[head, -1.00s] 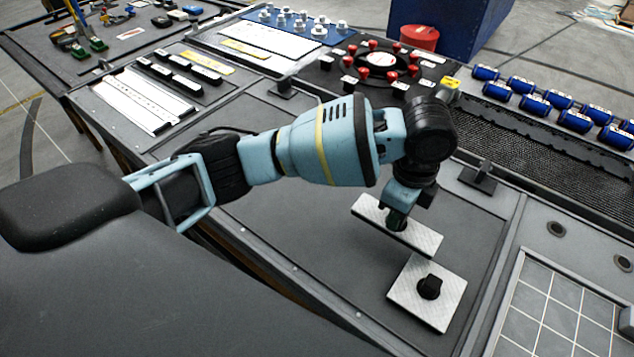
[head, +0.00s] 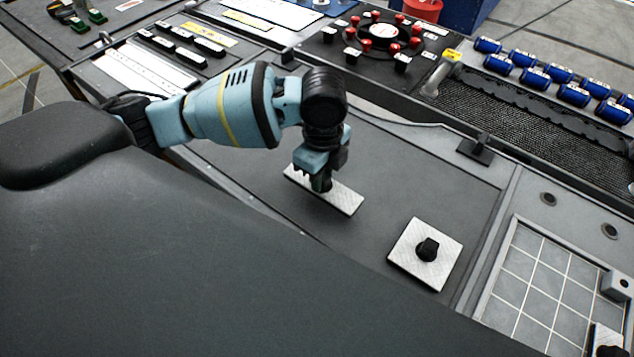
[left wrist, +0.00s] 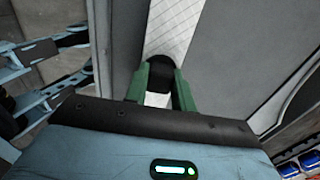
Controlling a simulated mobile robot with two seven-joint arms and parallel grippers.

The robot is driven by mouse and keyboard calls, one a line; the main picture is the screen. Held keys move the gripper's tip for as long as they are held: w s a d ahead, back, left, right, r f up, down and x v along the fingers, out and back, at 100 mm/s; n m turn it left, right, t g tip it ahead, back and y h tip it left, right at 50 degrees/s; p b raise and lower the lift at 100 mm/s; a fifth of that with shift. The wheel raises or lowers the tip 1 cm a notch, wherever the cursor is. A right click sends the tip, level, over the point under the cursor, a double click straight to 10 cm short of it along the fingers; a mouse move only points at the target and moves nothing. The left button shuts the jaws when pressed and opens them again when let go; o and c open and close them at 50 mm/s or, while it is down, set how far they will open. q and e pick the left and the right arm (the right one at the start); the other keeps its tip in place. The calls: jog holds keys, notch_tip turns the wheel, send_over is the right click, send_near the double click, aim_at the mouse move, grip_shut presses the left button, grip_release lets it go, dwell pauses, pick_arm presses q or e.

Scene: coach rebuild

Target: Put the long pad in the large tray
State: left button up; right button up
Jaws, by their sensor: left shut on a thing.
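The long pad (head: 345,198) is a narrow, white, textured plate with a black knob, over the dark worktop in the head view. My left gripper (head: 321,184) is shut on its knob from above. The pad looks roughly level; I cannot tell whether it touches the worktop. In the left wrist view, the green fingers (left wrist: 160,88) close on the black knob (left wrist: 160,70), with the pad (left wrist: 174,28) running beyond. The large tray (head: 510,228), with a grey gridded floor, is at the lower right, partly cut off. My right gripper is not in view.
A square white pad (head: 408,258) with a black knob lies between the long pad and the tray. Another white pad (head: 603,338) shows at the lower right corner. A small black stand (head: 477,151) is near the worktop's right edge.

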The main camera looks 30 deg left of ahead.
pick_arm(q)
jog(key=shift+s+a, duration=0.2)
jog(key=shift+a, duration=0.3)
jog(key=shift+d+f, duration=0.1)
jog(key=shift+f, duration=1.7)
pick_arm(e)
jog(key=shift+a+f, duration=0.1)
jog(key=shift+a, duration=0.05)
pick_arm(q)
jog(key=shift+f, duration=0.1)
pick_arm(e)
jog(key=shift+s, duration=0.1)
pick_arm(q)
jog(key=o, duration=1)
jog(key=shift+r, duration=0.2)
notch_tip(320, 180, up, 11)
jog(key=shift+p, duration=0.55)
jog(key=shift+r, duration=0.4)
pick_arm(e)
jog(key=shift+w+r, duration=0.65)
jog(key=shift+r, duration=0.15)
